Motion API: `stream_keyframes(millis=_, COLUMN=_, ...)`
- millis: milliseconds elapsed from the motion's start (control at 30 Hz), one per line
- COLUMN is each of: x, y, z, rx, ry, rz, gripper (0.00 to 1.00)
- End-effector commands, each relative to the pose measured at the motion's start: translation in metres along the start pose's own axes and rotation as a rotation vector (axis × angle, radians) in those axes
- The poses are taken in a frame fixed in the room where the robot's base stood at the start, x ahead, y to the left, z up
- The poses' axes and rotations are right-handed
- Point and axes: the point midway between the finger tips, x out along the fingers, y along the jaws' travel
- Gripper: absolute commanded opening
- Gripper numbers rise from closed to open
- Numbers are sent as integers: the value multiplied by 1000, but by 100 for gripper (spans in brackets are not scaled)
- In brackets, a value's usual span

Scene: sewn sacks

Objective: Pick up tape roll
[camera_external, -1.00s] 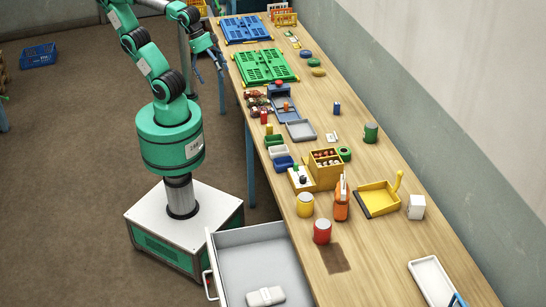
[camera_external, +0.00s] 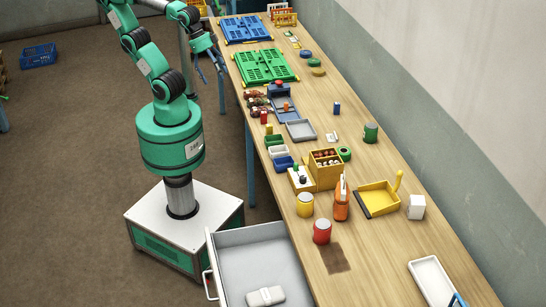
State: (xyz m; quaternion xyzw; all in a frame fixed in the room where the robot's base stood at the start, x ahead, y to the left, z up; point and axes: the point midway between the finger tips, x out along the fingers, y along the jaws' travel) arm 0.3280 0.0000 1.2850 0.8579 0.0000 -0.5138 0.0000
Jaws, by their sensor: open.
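A green ring-shaped roll (camera_external: 344,153), which looks like the tape roll, lies on the wooden table (camera_external: 385,232) just right of a yellow box with small round items. Other round, flat pieces lie farther back: a blue one (camera_external: 305,54), an olive one (camera_external: 313,62) and a yellow-green one (camera_external: 318,71). They are too small to tell whether they are tape rolls. My gripper (camera_external: 212,67) is open and empty, hanging beside the table's far left edge. It is well away from the green roll and touches nothing that I can see.
The yellow box (camera_external: 325,172), an orange bottle (camera_external: 341,205), a yellow dustpan (camera_external: 378,197) and a green can (camera_external: 371,132) stand around the green roll. Green (camera_external: 264,66) and blue (camera_external: 245,29) crates lie farther back. An open drawer (camera_external: 262,262) juts out in front.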

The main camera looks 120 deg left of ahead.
Motion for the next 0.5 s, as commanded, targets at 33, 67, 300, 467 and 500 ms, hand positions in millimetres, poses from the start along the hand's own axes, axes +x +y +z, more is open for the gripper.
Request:
stream_keyframes(millis=33, x=0, y=0, z=0, rx=0, ry=0, rz=0, gripper=76)
stream_keyframes(millis=67, x=0, y=0, z=0, rx=0, ry=0, rz=0, gripper=76)
stream_keyframes(millis=300, x=0, y=0, z=-1, rx=0, ry=0, rz=0, gripper=76)
stream_keyframes(millis=467, x=-1, y=-1, z=-8, rx=3, ry=-5, rz=-2, gripper=76)
stream_keyframes(millis=500, x=-2, y=-2, z=-12, rx=4, ry=-9, rz=-2, gripper=76)
